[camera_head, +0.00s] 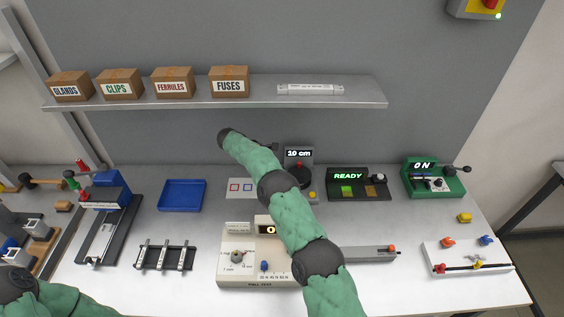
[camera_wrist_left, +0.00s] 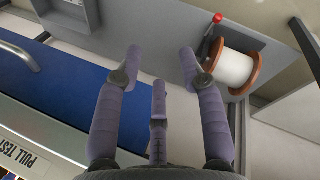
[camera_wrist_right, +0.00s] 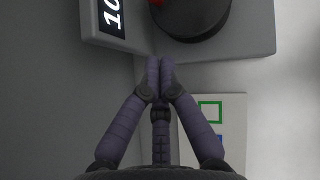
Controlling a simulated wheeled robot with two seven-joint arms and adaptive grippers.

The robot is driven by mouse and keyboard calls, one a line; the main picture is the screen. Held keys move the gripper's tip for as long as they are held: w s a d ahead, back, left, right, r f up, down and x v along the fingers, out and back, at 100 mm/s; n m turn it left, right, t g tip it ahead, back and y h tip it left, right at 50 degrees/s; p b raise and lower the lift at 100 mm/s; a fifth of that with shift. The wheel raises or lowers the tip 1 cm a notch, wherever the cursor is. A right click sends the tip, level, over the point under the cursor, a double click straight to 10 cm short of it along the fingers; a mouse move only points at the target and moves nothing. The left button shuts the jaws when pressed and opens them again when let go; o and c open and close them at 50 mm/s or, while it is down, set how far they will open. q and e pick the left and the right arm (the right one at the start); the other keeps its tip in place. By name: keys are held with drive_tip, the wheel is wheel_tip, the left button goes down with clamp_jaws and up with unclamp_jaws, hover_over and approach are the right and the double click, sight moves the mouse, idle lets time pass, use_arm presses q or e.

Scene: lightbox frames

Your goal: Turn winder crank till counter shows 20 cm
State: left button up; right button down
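The winder (camera_head: 301,181) stands at the back middle of the bench. Its counter (camera_head: 299,154) reads 10 cm, and it has a dark round part with a red spot on top. In the right wrist view, part of the counter (camera_wrist_right: 113,18) and the dark round part (camera_wrist_right: 190,18) show at the top. My right gripper (camera_wrist_right: 160,62) is shut, with nothing visible between its fingertips, just short of the winder; my arm mostly hides it in the head view. My left gripper (camera_wrist_left: 160,58) is open and empty, near a spool of white material (camera_wrist_left: 234,68) and a red-knobbed lever (camera_wrist_left: 211,35).
A READY unit (camera_head: 357,184) and a green ON unit (camera_head: 434,178) stand right of the winder. A pull tester (camera_head: 236,272) lies in front, partly behind my right arm. A blue tray (camera_head: 183,183) is at left. A shelf (camera_head: 220,101) with labelled boxes runs above.

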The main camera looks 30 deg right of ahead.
drive_tip(key=s+a+r+m+t+y+p, duration=0.1)
drive_tip(key=s+a+r+m+t+p, duration=0.2)
drive_tip(key=m, duration=0.7)
drive_tip(key=s+a+r+m+t+y+p, duration=0.1)
drive_tip(key=r+m+p, duration=0.3)
drive_tip(key=m, duration=0.6)
drive_tip(key=x, duration=0.3)
drive_tip(key=d+x, duration=0.1)
drive_tip(key=x, duration=0.3)
drive_tip(key=r+x, duration=0.1)
drive_tip(key=x, duration=0.3)
drive_tip(key=shift+s+d+f+p, duration=0.1)
drive_tip(key=shift+s+d+p, duration=0.1)
drive_tip(key=shift+d+p, duration=0.25)
drive_tip(key=shift+s+d, duration=0.2)
drive_tip(key=shift+d, duration=0.65)
